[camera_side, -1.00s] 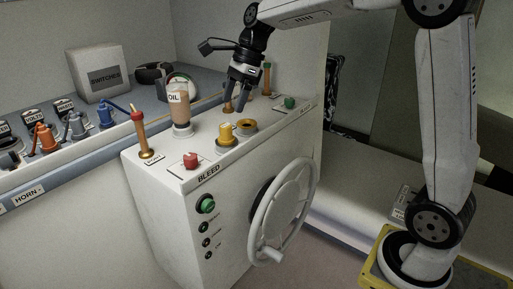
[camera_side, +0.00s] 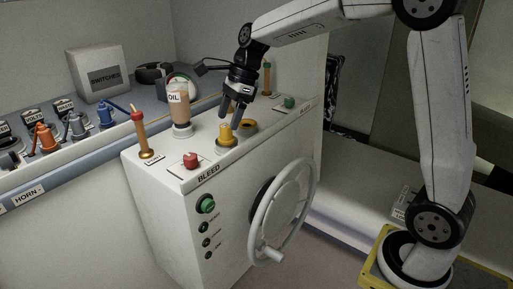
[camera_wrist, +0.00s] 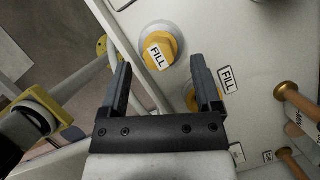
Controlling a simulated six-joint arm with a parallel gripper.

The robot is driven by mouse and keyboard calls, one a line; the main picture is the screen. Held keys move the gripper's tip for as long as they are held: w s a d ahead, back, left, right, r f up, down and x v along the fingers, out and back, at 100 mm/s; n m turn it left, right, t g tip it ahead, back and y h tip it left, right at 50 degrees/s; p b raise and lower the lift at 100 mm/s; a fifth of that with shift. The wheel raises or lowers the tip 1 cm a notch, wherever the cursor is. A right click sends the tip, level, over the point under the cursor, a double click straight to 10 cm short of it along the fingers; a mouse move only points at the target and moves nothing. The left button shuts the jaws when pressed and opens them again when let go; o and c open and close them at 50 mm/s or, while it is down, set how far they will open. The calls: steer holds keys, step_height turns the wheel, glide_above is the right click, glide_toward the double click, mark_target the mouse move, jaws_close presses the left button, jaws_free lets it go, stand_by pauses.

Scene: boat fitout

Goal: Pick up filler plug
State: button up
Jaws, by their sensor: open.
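The filler plug (camera_side: 226,133) is a yellow cap on a white collar on top of the white console. In the wrist view, the yellow hexagonal plug (camera_wrist: 170,40) carries a FILL label and lies between and just beyond the fingertips. My gripper (camera_side: 230,117) is open, pointing down, close above the plug. Contact with the plug cannot be told.
A brass ring (camera_side: 248,126) sits right beside the plug. An upright brass-and-red handle (camera_side: 141,135) is at the left corner. A grey handwheel (camera_side: 283,212) is on the front face.

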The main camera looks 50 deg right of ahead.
mark_target(227, 125)
steer(key=shift+x, duration=1.75)
jaws_close()
